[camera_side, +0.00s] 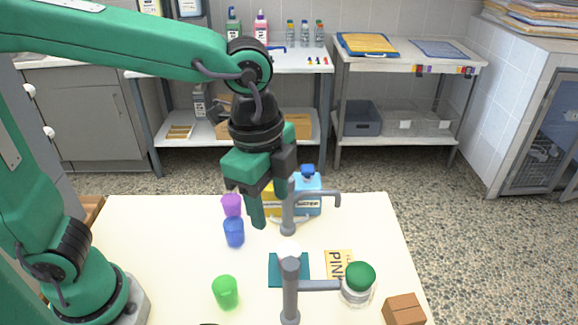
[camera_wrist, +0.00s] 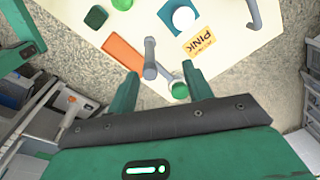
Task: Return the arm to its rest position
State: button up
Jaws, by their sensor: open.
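My gripper (camera_side: 268,205) hangs above the far middle of the cream table (camera_side: 150,215), fingers pointing down. It is open, with nothing visible between the fingers. In the wrist view my gripper (camera_wrist: 160,72) shows its two green fingers spread apart, with the table beyond them. My green arm is raised and reaches out from its base at the left. The gripper partly hides a yellow container (camera_side: 270,198) and a blue water container (camera_side: 308,195) behind it.
Purple (camera_side: 232,204), blue (camera_side: 234,232) and green (camera_side: 225,292) cups stand left. Grey bent-arm posts (camera_side: 290,270) rise near the gripper. A teal mat (camera_side: 277,277), PINK card (camera_side: 337,264), green-lidded jar (camera_side: 358,285) and brown block (camera_side: 404,311) occupy the front and right.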

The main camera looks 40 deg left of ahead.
jog(key=s+a+n+t, duration=0.2)
jog(key=a+n, duration=0.5)
jog(key=a, duration=0.3)
jog(key=s+a+n+t, duration=0.2)
jog(key=s+a+n, duration=0.1)
jog(key=a+n, duration=0.5)
jog(key=shift+a+t+y, duration=0.3)
jog(key=shift+a+t, duration=0.1)
jog(key=shift+a, duration=0.6)
jog(key=shift+f, duration=0.1)
